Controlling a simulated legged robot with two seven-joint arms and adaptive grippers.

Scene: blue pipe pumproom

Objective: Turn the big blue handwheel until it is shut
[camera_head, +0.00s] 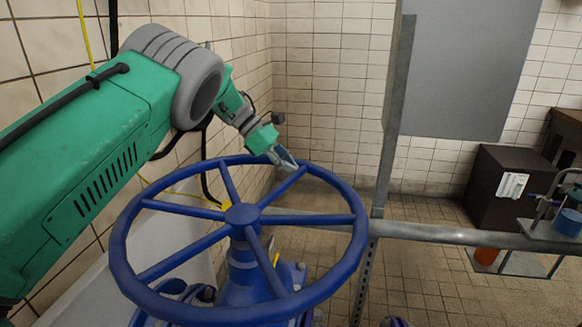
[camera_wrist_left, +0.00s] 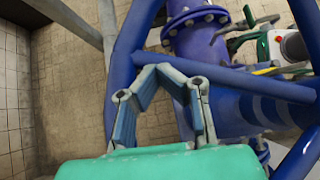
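The big blue handwheel (camera_head: 242,214) fills the lower middle of the head view, with its rim, spokes and hub in sight. My left gripper (camera_head: 286,160) is at the far side of its rim, near the end of a spoke. In the wrist view, my left gripper (camera_wrist_left: 158,72) has its fingers bent inward, tips close together, in front of the wheel's rim (camera_wrist_left: 130,40) and spoke (camera_wrist_left: 245,82). Whether the fingers touch the wheel cannot be told. My right gripper is in neither view.
A grey upright post (camera_head: 391,120) and a horizontal pipe (camera_head: 450,235) stand right of the wheel. A tiled wall (camera_head: 240,75) is close behind my left arm. A dark box (camera_head: 508,185) stands farther right. Tiled floor lies open beyond the pipe.

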